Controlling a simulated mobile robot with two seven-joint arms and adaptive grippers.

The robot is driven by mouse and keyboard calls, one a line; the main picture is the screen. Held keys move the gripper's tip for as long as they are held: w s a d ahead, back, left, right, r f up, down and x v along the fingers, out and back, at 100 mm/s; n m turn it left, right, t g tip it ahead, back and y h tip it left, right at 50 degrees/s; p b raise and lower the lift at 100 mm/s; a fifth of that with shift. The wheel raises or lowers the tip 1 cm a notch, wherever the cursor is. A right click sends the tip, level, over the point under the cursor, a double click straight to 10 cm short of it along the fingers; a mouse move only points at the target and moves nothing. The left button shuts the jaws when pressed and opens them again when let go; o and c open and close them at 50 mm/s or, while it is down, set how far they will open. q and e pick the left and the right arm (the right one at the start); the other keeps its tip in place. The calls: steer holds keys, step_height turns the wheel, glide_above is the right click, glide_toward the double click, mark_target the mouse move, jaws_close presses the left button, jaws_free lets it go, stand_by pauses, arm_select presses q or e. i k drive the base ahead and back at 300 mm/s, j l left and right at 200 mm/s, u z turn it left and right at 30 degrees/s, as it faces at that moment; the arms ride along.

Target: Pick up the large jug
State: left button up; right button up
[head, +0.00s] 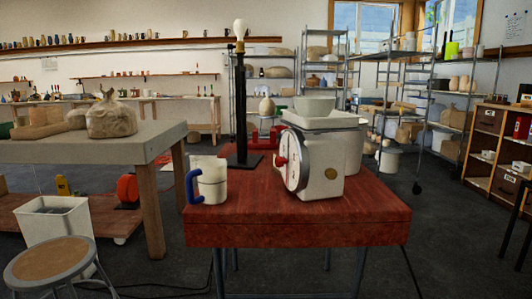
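A white jug (213,186) with a blue handle (192,186) stands upright near the left edge of the red wooden table (300,232) in the head view. Its handle points left. Another pale vessel-like shape shows right behind it, and I cannot tell whether it is separate. Neither of my grippers is in view.
A white weighing scale (327,165) with a round dial and a pan stands right of the jug. A black lamp stand (241,110) with a bulb rises behind. A red object (263,138) is partly hidden. The table's front is clear. A stool (49,262) stands at lower left.

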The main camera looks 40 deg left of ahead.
mark_target(211, 174)
steer(key=i+j+u, duration=0.1)
steer(key=j+u, duration=0.2)
steer(key=i+j+u, duration=0.15)
steer(key=j+u, duration=0.15)
steer(key=i+j+u, duration=0.3)
steer(key=k, duration=0.1)
